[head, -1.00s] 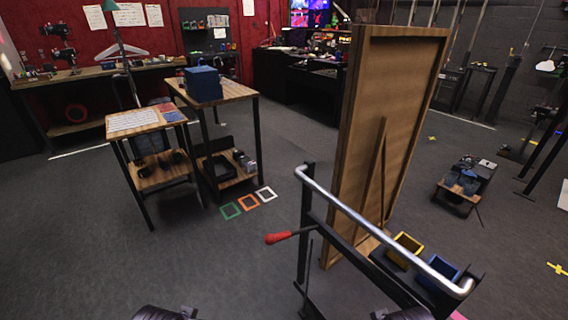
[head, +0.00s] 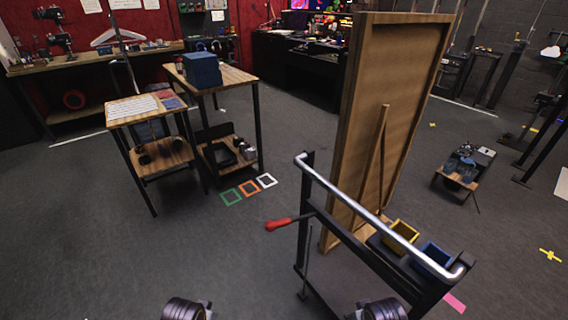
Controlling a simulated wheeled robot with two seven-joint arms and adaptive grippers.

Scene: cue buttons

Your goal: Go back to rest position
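Only dark rounded parts of my two arms show at the bottom edge of the head view, one left of centre and one right of centre. No fingers of either gripper show, so what they hold is hidden. No buttons can be made out. A cart with a silver handle bar (head: 375,215) and a red-tipped lever (head: 278,224) stands close in front, beyond my arm parts.
A tall wooden panel (head: 400,110) stands behind the cart's bar. Yellow (head: 401,236) and blue (head: 434,258) bins sit beside it. Wooden tables, one bearing a blue box (head: 203,70), stand left. Green, orange and white floor squares lie near them. Floor at left is clear.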

